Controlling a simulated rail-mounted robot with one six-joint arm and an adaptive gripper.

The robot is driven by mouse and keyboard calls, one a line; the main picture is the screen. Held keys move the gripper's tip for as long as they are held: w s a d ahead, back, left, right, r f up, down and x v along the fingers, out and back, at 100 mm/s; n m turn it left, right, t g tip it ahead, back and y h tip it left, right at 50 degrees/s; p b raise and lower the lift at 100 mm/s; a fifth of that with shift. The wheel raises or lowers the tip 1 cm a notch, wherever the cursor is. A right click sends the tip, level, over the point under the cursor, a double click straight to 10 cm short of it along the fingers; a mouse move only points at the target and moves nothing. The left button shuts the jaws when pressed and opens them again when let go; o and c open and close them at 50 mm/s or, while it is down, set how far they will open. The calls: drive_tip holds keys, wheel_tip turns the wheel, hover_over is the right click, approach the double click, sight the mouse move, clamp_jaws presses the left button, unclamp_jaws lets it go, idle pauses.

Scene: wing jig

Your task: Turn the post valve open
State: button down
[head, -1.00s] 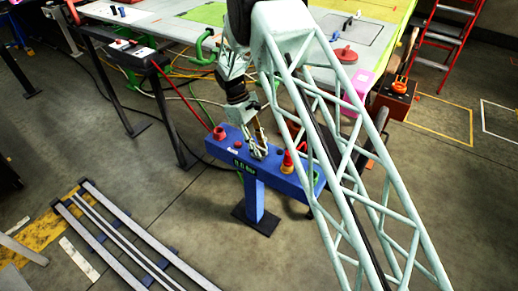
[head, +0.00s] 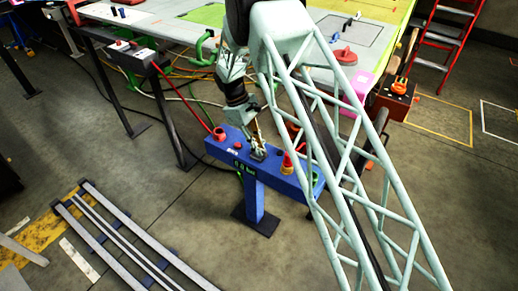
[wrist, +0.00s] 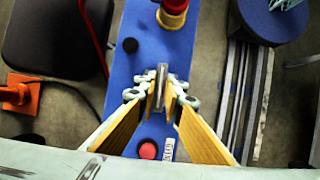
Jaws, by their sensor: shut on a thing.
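The blue post (head: 256,195) stands on the floor in the middle of the head view, with a long blue top bar. The post valve's thin grey handle (wrist: 162,76) stands up from the bar in the wrist view. My gripper (wrist: 161,97) is over the bar, with its yellow-padded fingers closed on either side of the handle. In the head view my gripper (head: 257,150) points down at the bar's middle, and the handle is mostly hidden there. A small green readout shows on the bar's front, too small to read surely.
A red-and-yellow knob (head: 287,164) stands on the bar right of my gripper. A red button (wrist: 147,150) and a black button (wrist: 130,45) are also on the bar. A worktable (head: 180,35) lies behind. Metal rails (head: 130,240) lie on the floor at left.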

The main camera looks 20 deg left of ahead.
drive_tip(key=n+t+p, duration=0.2)
drive_tip(key=n, duration=0.2)
drive_tip(key=shift+r+n, duration=0.1)
drive_tip(key=shift+n, duration=0.3)
drive_tip(key=n, duration=0.2)
drive_tip(key=n+t, duration=0.1)
drive_tip(key=n, duration=0.1)
drive_tip(key=shift+n+t+y+p, duration=0.3)
drive_tip(key=shift+y, duration=0.1)
drive_tip(key=n+t+y+b, duration=0.1)
drive_tip(key=n, duration=0.3)
drive_tip(key=shift+f, duration=0.2)
drive_tip(key=shift+n+t+y+b, duration=0.3)
drive_tip(key=shift+n+y+b, duration=0.4)
drive_tip(key=shift+n+b, duration=0.9)
drive_tip(key=shift+n+p, duration=0.4)
drive_tip(key=shift+n, duration=0.1)
drive_tip(key=shift+r, duration=0.1)
drive_tip(key=c, duration=2.7)
unclamp_jaws()
drive_tip(key=shift+c, duration=0.2)
